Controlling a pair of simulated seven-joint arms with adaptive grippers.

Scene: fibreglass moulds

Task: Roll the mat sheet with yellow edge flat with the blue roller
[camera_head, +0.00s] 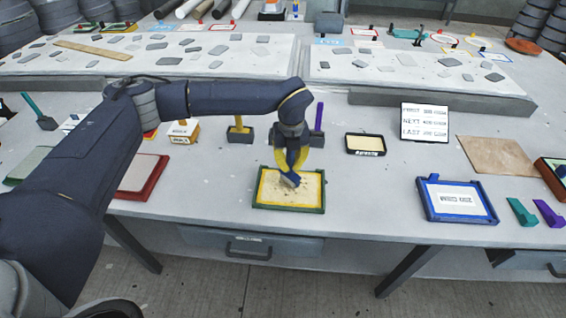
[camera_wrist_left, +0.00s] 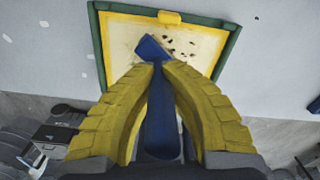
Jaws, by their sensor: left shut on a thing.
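The mat sheet with yellow edge (camera_head: 270,193) lies in a green-framed tray (camera_head: 261,207) near the table's front edge. It also shows in the left wrist view (camera_wrist_left: 118,62), with several dark specks on its right part. My left gripper (camera_head: 290,165) is above the sheet, its yellow fingers shut on the blue roller (camera_wrist_left: 158,110). The roller's blue head (camera_head: 291,179) is over the middle of the sheet; I cannot tell whether it touches. The fingers hide part of the roller and sheet. My right gripper is not in view.
A red-framed tray (camera_head: 136,187) lies to the left and a blue-framed tray (camera_head: 457,215) to the right. Upright handled tools stand behind, one yellow (camera_head: 239,132) and one purple (camera_head: 318,125). A small black-framed tray (camera_head: 365,153) and a text sign (camera_head: 424,122) are behind right.

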